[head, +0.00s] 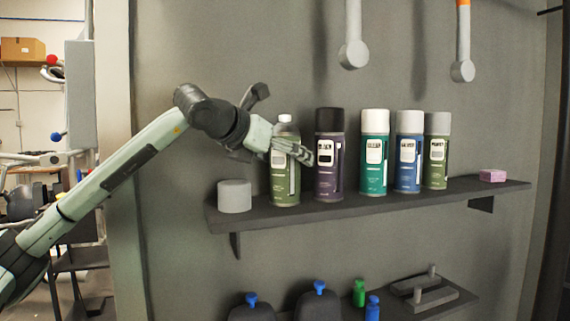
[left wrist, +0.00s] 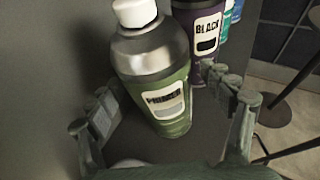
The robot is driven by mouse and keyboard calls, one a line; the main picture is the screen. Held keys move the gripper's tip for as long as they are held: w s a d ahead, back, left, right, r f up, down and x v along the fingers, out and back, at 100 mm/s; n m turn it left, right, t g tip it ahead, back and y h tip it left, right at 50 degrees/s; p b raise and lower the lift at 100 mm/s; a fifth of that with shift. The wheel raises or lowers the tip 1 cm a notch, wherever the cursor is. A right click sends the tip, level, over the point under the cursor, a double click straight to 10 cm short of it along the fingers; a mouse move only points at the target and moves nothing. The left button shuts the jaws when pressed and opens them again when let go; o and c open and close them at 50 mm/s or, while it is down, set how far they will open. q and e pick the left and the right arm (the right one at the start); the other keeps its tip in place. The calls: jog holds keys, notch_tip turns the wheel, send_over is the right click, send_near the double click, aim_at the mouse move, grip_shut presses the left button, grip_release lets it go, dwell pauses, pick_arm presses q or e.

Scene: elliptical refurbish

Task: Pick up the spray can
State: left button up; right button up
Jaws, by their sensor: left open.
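Several spray cans stand upright in a row on a dark wall shelf. At the left of the row is a green can with a silver top and white cap (head: 285,185), labelled "PRIMER" in the left wrist view (left wrist: 155,75). Beside it is a purple can with a black cap (head: 327,180), labelled "BLACK" in the left wrist view (left wrist: 203,30). My left gripper (head: 308,157) is open in front of the green can. In the left wrist view its fingers (left wrist: 158,88) flank that can, one on each side; contact cannot be told. My right gripper is not in view.
The shelf (head: 250,220) also holds a teal can (head: 375,165), a blue can (head: 408,175), another green can (head: 436,165), a grey cylinder (head: 234,196) and a pink block (head: 492,176). Grey rods (head: 353,45) hang above. A lower shelf (head: 455,303) holds small items.

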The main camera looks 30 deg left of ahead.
pick_arm(q)
jog(key=c, duration=1.4)
jog(key=shift+r, duration=0.15)
